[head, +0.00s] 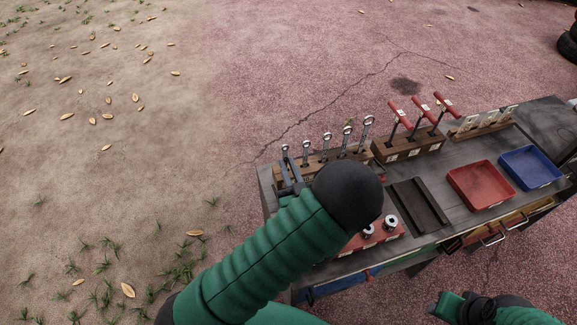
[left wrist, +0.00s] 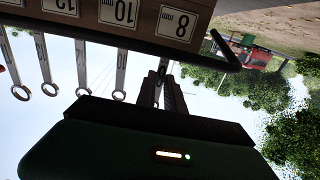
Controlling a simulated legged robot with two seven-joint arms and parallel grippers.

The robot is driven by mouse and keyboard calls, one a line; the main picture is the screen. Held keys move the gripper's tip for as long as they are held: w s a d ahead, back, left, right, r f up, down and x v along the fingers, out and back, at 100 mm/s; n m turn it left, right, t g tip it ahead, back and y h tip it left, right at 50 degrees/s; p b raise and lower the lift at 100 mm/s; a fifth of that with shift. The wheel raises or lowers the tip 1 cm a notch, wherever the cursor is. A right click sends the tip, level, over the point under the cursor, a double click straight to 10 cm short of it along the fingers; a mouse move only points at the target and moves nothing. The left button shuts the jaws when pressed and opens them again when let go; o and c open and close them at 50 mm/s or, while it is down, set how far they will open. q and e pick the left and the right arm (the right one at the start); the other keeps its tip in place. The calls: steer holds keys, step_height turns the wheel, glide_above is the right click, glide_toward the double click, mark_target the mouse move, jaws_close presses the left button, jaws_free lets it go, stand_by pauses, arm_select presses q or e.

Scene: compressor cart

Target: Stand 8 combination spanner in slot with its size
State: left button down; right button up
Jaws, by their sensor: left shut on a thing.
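The wooden spanner rack (head: 322,163) stands at the cart's left back. In the left wrist view it shows upside down, with the label 8 (left wrist: 178,25) at its right end. The 8 combination spanner (head: 285,149) is upright at the rack's left end, its ring up. My left gripper (head: 290,178) is shut on it; in the left wrist view my fingers (left wrist: 166,92) close around its shaft, in line with the 8 label. Whether its lower end is seated is hidden. My right gripper (head: 447,306) is at the bottom right, its jaws unclear.
Several larger spanners (head: 347,131) stand in the other slots. Right of them are a block of red T-handled tools (head: 409,146), a red tray (head: 480,185), a blue tray (head: 530,167) and a dark recessed holder (head: 419,205). A red socket block (head: 372,239) lies near my left forearm.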

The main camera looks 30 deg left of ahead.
arm_select(q)
steer(key=shift+f+b, duration=0.5)
steer(key=shift+f, duration=0.2)
steer(key=shift+s+f, duration=0.15)
steer(key=shift+f, duration=0.05)
